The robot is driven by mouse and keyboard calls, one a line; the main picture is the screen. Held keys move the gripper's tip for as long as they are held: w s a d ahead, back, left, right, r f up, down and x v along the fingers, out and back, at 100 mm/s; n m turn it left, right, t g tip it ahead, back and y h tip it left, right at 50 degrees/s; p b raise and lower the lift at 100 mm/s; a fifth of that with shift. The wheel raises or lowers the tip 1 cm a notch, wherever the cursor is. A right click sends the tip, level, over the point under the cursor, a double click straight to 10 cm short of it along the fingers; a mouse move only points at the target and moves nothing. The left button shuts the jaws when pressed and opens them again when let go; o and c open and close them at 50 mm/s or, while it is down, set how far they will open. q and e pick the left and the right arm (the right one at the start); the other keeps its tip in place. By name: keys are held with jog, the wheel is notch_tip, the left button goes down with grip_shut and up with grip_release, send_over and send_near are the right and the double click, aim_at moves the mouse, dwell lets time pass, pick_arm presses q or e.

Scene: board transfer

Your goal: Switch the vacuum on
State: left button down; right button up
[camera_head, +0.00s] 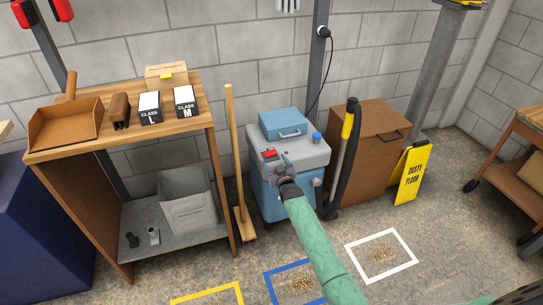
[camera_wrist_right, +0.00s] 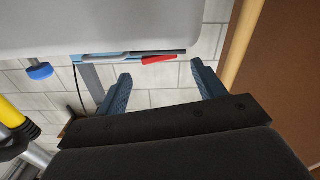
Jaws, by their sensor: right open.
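The vacuum (camera_head: 309,155) is a blue box with a grey top, standing upright against the wall. A red switch (camera_head: 269,154) sits on the left front of its top. My right gripper (camera_head: 283,163) is over the front of that top, just right of the switch. In the right wrist view, the vacuum's grey body (camera_wrist_right: 130,25) fills the upper part, and my right gripper (camera_wrist_right: 160,71) is open and empty. A red part (camera_wrist_right: 158,59), seemingly the switch, shows between its fingertips, beyond them; contact cannot be told. My left gripper is out of view.
A blue case (camera_head: 284,123) and blue knob (camera_head: 316,138) are on the vacuum's top. A hose with yellow grip (camera_head: 347,125) stands right, before a brown cabinet (camera_head: 370,140). A broom (camera_head: 232,150) and wooden shelf (camera_head: 70,143) are left. A yellow sign (camera_head: 412,173) stands right.

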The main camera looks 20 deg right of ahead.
aim_at(271, 155)
jog(key=shift+w+a, duration=0.1)
jog(key=shift+w, duration=2.55)
jog(key=shift+c, duration=0.2)
